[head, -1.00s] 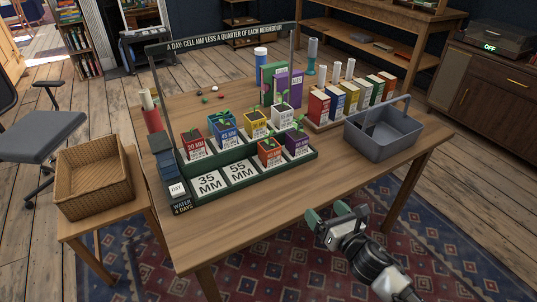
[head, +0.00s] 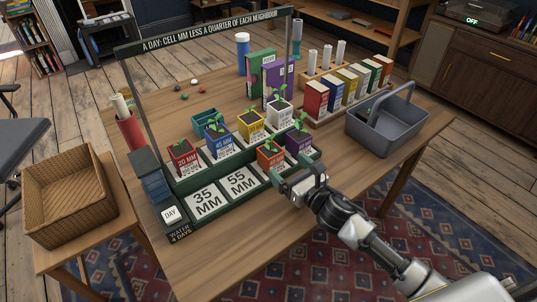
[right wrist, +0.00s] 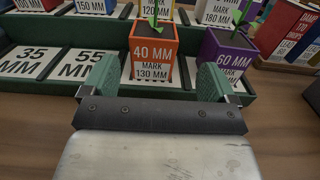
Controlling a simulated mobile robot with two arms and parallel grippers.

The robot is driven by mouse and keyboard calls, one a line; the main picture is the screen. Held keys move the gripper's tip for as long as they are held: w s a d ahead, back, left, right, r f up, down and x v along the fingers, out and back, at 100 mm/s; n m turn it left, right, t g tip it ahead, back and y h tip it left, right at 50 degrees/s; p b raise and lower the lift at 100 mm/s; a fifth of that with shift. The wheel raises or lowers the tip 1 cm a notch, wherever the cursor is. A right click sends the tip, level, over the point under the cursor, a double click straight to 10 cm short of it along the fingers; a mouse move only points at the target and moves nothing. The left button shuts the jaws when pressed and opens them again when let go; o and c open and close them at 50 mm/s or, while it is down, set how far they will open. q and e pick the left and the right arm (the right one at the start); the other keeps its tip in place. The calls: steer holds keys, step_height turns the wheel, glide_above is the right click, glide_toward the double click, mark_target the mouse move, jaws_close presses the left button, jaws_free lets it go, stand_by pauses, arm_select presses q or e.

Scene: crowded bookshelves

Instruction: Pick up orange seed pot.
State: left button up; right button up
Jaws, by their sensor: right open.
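The orange seed pot (head: 270,154) stands in the front row of the green planter tray (head: 224,209), with a green seedling and a label reading 40 MM, mark 130 MM. It also shows in the right wrist view (right wrist: 153,50). My right gripper (head: 298,180) is open and empty at the tray's front edge, just in front of the orange pot. In the right wrist view its green fingertips (right wrist: 160,82) are spread to either side of the pot's lower front, and the pot lies beyond them. My left gripper is not in view.
The purple 60 MM pot (head: 299,139) stands close to the right of the orange pot. White 35 MM and 55 MM cards (head: 239,182) lie to its left. Red (head: 184,157), blue and yellow pots stand behind. A grey caddy (head: 384,127) sits at the table's right.

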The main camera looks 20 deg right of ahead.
mark_target(277, 161)
steer(key=shift+w+a, duration=0.2)
steer(key=shift+w, duration=0.35)
steer(key=shift+w+a, duration=0.15)
steer(key=shift+w, duration=0.1)
steer(key=x, duration=0.5)
steer(key=shift+a+f, duration=0.15)
steer(key=shift+a, duration=0.25)
steer(key=shift+c, duration=0.7)
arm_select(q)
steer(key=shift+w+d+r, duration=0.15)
arm_select(e)
steer(key=c, duration=1)
